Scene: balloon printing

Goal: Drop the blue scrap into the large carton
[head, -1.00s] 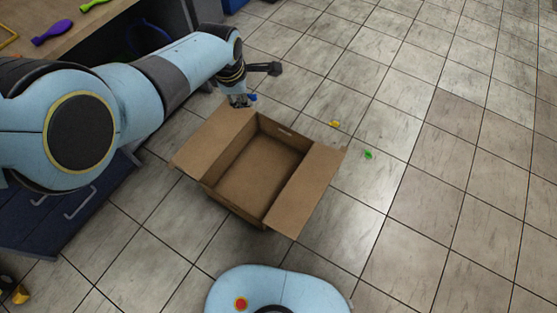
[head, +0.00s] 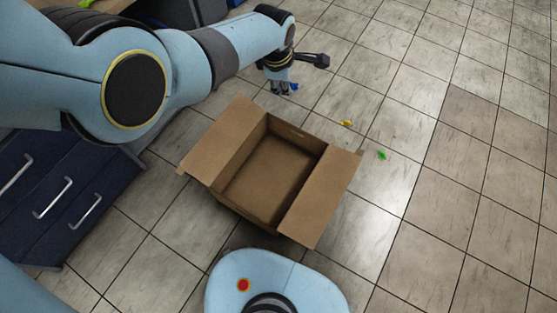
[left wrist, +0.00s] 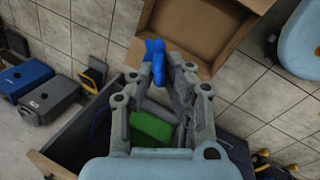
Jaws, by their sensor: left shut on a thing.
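The blue scrap (head: 294,86) is held at the fingertips of my left gripper (head: 282,89), above the floor and past the far edge of the carton. In the left wrist view the blue scrap (left wrist: 156,58) sticks out beyond the fingertips, and the gripper is shut on it. The large carton (head: 225,140) stands open on the floor with its flaps spread, and its visible inside is empty. It also shows at the top of the left wrist view (left wrist: 197,28). My right gripper is in neither view.
A yellow scrap (head: 346,123) and a green scrap (head: 381,155) lie on the tiles right of the carton. A dark blue drawer cabinet (head: 95,190) stands at left. A green block (left wrist: 152,128) shows below my fingers in the wrist view. The floor at right is clear.

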